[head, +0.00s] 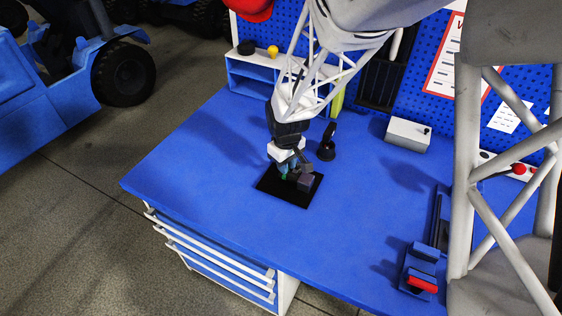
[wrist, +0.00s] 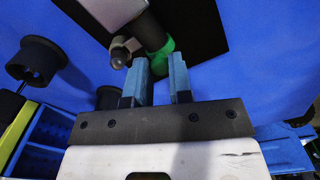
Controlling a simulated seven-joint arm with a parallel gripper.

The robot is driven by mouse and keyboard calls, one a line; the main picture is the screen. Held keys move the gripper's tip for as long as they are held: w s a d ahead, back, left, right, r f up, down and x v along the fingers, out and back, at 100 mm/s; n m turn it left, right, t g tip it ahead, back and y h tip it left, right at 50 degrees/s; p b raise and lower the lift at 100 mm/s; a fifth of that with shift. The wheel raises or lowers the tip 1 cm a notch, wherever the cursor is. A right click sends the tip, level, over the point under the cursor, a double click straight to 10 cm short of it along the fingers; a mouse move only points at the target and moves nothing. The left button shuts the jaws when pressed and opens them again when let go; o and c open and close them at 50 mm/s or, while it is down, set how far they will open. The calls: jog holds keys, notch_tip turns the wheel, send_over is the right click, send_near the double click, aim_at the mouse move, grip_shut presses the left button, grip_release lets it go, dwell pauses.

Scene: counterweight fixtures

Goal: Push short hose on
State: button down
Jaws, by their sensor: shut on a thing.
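My gripper (head: 288,167) is low over a black square plate (head: 269,188) on the blue bench. In the wrist view its two blue fingers (wrist: 162,78) are closed with a narrow gap between them. A dark, short hose-like cylinder with a green end (wrist: 160,52) sits at that gap, and the gripper is shut on it. A grey round-ended stub (wrist: 119,56) is beside the green end, to its left. A grey block (head: 305,182) stands on the plate right of the fingers. Whether the hose touches or surrounds a fitting is hidden.
A black stand (head: 327,149) is close behind the plate. A grey-white box (head: 407,135) stands at the back right, and a vice-like fixture with a red part (head: 422,284) at the front right. A blue shelf (head: 252,75) is at the back left. The left bench top is clear.

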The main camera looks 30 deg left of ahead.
jog(key=c, duration=1)
grip_release()
jog(key=shift+c, duration=0.2)
jog(key=shift+r, duration=0.15)
jog(key=shift+r, duration=3.75)
jog(key=shift+d, duration=0.1)
